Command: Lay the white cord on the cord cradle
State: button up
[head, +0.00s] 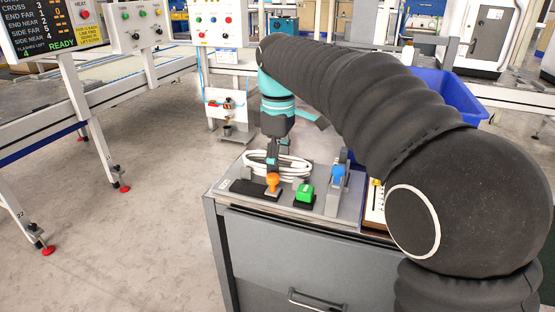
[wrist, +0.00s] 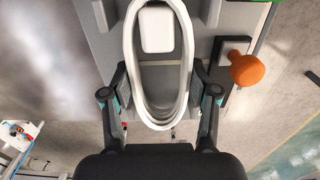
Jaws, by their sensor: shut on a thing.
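The white cord (head: 291,169) is a coiled oval loop at the top of the grey cabinet, near its back left. In the wrist view the white cord (wrist: 186,75) is a long narrow loop between my fingers. My gripper (head: 273,158) points down at the coil, and in the wrist view my gripper (wrist: 160,75) has one finger against each side of the loop. It is shut on the cord. A white block (wrist: 157,29) shows inside the loop. I cannot pick out the cord cradle with certainty, nor tell whether the coil touches the surface below.
An orange knob (head: 272,182), a green button (head: 305,192) and a blue-knobbed lever (head: 338,173) stand close in front and right of the coil. The orange knob also shows in the wrist view (wrist: 247,70). A blue bin (head: 455,92) is behind my arm.

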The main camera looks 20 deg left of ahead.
jog(key=o, duration=1.3)
jog(key=shift+o, duration=0.2)
notch_tip(320, 180, up, 12)
jog(key=s+d+m+t, duration=0.15)
jog(key=d+m, duration=0.25)
jog(key=d, duration=0.6)
jog(key=s+d+f+m+t, duration=0.1)
jog(key=s+d+f+m, duration=0.2)
jog(key=s+d, duration=0.1)
jog(key=s+d+f+m+t, duration=0.1)
jog(key=s+d+f+m, duration=0.2)
jog(key=d, duration=0.4)
jog(key=s+d+f+m+t, duration=0.1)
jog(key=s+d+f+m, duration=0.2)
jog(key=s+d+f, duration=0.2)
jog(key=shift+s+d+y, duration=0.3)
jog(key=shift+s+d, duration=0.25)
jog(key=s+d+f+m+t, duration=0.1)
jog(key=s+d+f+m, duration=0.3)
jog(key=s+f, duration=0.3)
notch_tip(320, 180, down, 2)
jog(key=shift+f, duration=0.15)
